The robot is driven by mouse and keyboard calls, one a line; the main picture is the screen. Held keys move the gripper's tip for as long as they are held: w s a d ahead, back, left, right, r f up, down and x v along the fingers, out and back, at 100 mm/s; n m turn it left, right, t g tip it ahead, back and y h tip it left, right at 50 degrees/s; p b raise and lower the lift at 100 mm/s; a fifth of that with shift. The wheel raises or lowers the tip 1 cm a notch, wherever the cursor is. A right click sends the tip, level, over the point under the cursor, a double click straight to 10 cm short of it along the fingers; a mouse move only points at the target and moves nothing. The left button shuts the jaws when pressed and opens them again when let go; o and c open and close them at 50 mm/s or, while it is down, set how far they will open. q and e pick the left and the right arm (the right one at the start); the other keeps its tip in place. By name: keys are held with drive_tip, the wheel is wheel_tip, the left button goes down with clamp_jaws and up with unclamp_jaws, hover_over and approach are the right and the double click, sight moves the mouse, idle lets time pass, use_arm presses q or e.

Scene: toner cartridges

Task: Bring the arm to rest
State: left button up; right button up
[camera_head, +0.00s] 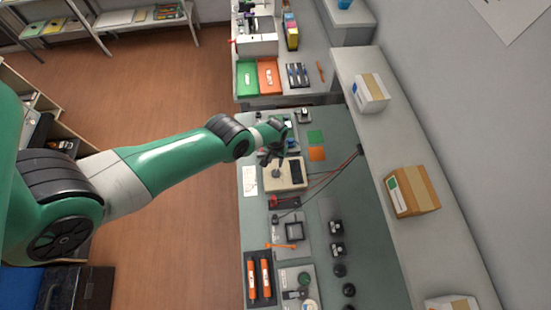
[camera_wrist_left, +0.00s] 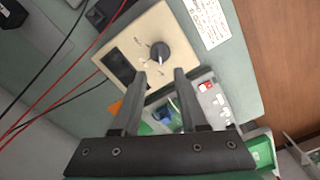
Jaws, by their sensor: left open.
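My left arm reaches in from the left in the head view. Its gripper (camera_head: 273,157) is above the bench, over the far edge of a beige meter box with a dial and a dark display (camera_head: 285,186). In the left wrist view my left gripper (camera_wrist_left: 163,75) has its two fingers apart with nothing between them. The beige box (camera_wrist_left: 147,52) with its dark knob lies beyond the fingertips. My right gripper does not show in either view.
Red and black cables run from the box to the right. Orange toner cartridges (camera_head: 265,277) lie in a dark tray at the near end. Green (camera_head: 247,78) and orange (camera_head: 269,76) bins stand at the back. Cardboard boxes (camera_head: 412,191) sit on the right ledge. Open floor (camera_head: 185,220) lies left.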

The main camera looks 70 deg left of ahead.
use_arm(q)
drive_tip(key=shift+r, duration=0.7)
